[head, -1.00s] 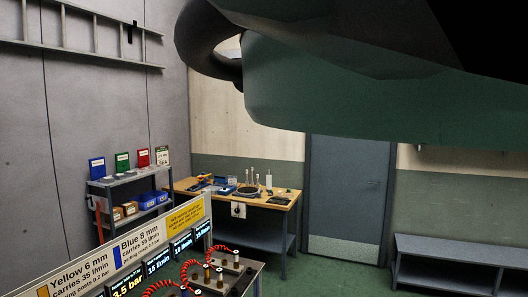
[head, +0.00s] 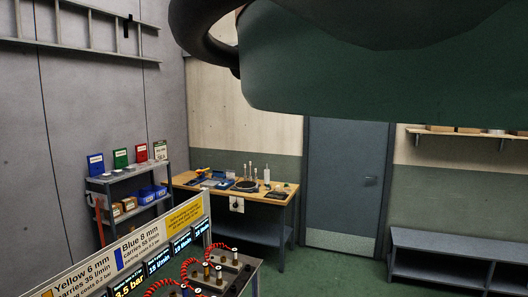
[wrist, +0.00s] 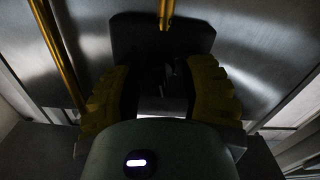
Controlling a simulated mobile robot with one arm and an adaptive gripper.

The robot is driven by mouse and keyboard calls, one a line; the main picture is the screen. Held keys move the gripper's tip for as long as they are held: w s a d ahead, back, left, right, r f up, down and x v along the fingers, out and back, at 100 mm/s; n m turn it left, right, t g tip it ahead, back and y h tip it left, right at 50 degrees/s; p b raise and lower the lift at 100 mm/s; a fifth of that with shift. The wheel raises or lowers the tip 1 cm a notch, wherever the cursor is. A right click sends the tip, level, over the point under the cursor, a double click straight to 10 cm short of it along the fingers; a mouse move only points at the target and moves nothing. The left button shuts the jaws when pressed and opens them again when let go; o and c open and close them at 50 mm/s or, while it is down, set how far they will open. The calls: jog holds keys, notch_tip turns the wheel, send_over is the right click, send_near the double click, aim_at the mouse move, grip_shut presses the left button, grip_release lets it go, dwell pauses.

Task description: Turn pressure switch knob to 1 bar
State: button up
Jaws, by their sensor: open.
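My gripper (wrist: 160,76) shows in the wrist view with its two yellow, ridged fingers apart. A dark, box-shaped body (wrist: 133,32) lies beyond and between the fingertips, with a yellow pipe (wrist: 166,10) running to its top edge. It may be the pressure switch, but no label or scale is readable. Small dark parts show in the gap between the fingers; I cannot make out a knob or its setting. I cannot tell whether the fingers touch anything. In the head view neither the gripper nor the switch can be made out.
A bench with digital displays and red coiled hoses (head: 166,285) stands front left in the head view. A wooden workbench (head: 230,192), grey shelf rack (head: 130,174), door (head: 344,185) and low bench (head: 445,245) line the walls. Another yellow pipe (wrist: 57,55) runs left of the fingers.

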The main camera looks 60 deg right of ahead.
grip_shut()
jog(key=shift+f, duration=0.1)
dwell(0.4)
